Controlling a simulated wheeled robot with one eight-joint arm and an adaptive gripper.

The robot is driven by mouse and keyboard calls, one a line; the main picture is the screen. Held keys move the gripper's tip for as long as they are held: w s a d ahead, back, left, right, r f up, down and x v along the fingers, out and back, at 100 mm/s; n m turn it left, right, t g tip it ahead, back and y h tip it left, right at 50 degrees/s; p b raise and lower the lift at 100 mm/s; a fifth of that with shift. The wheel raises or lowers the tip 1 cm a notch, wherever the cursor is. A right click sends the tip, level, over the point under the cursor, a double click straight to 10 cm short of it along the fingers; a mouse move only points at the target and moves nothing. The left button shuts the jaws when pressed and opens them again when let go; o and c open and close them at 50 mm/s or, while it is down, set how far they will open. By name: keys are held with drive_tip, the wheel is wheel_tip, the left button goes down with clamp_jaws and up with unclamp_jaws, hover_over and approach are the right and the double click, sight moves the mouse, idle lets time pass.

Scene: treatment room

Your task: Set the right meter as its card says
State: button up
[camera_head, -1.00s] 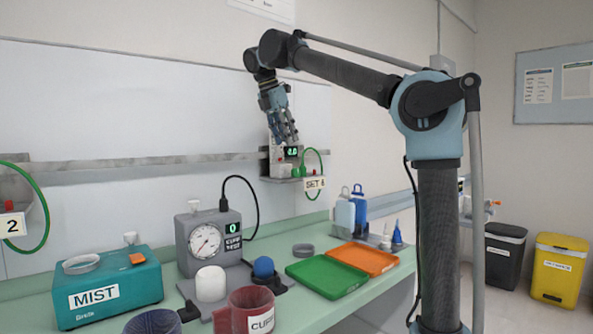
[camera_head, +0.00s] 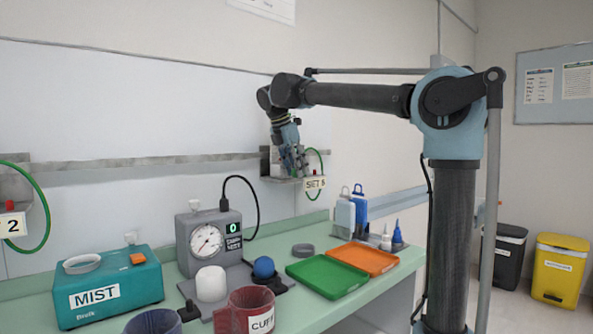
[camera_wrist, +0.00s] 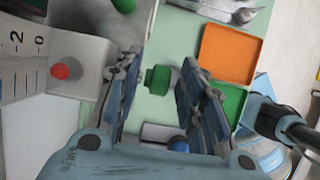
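The right meter (camera_head: 277,170) is on the wall rail, mostly hidden behind my gripper (camera_head: 291,168) in the head view. Its card (camera_head: 315,183) hangs beside a green hose and reads "SET" with a digit too small to be sure of. In the wrist view, the meter's white body (camera_wrist: 80,62) with a red ball is at the left, beside a numbered scale. A green knob (camera_wrist: 158,80) shows between the two fingers of my gripper (camera_wrist: 163,66). The fingers are spread, with gaps on both sides of the knob. The meter's display is hidden now.
Below, the green bench holds a green tray (camera_head: 327,276), an orange tray (camera_head: 363,258), a gauge box (camera_head: 208,243), a teal MIST box (camera_head: 107,286) and a red cup (camera_head: 245,312). Bottles (camera_head: 346,216) stand at the back right. Another meter with card 2 (camera_head: 12,225) is far left.

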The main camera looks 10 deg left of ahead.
clamp_jaws()
drive_tip(key=shift+s+a+f+t+h, duration=0.1)
drive_tip(key=shift+s+a+t+h, duration=0.05)
drive_tip(key=shift+t+h, duration=0.35)
drive_tip(key=shift+s+a+t+h, duration=0.15)
drive_tip(key=shift+t+h, duration=0.25)
drive_tip(key=shift+t, duration=0.2)
drive_tip(key=t+h, duration=0.3)
drive_tip(key=shift+s+a+f, duration=0.2)
drive_tip(key=shift+s+f, duration=0.1)
drive_tip(key=t+h, duration=0.2)
drive_tip(key=shift+s+a+f+t, duration=0.1)
drive_tip(key=shift+s+f+t, duration=0.05)
drive_tip(key=shift+f+t, duration=0.2)
drive_tip(key=shift+f+t+h, duration=0.2)
drive_tip(key=shift+t+h, duration=1)
drive_tip(key=shift+t, duration=0.05)
